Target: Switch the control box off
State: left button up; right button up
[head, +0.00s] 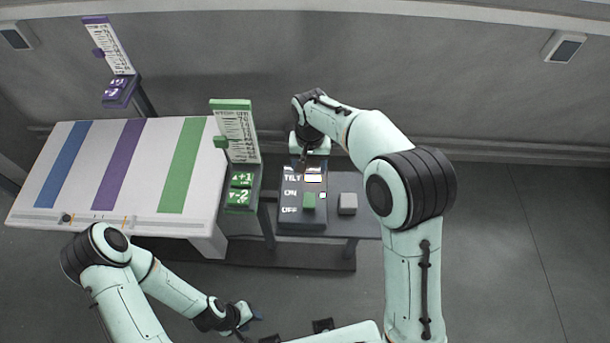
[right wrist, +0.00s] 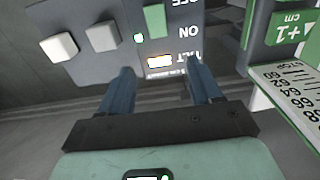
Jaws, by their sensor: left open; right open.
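The dark control box (head: 287,222) stands on a low stand right of the table, labelled TILT, ON and OFF, with a lit display. Its green switch (head: 309,201) sits beside the ON and OFF labels; I cannot tell its exact position. My right gripper (right wrist: 163,82) is open and empty, over the box's TILT end, apart from the switch. My left gripper (head: 252,317) is open, low in front of the table.
A grey block (head: 348,203) stands right of the box. The striped white table (head: 85,165) and a purple column (head: 118,92) are further left. The right floor is clear.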

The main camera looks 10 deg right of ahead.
aim_at(309, 195)
jog(key=f, duration=1.3)
jog(key=shift+s+f+b, duration=0.15)
jog(key=shift+s+b, duration=0.15)
jog(key=shift+s, duration=0.05)
pick_arm(q)
jog(key=shift+s+f, duration=0.45)
jog(key=shift+s, duration=0.25)
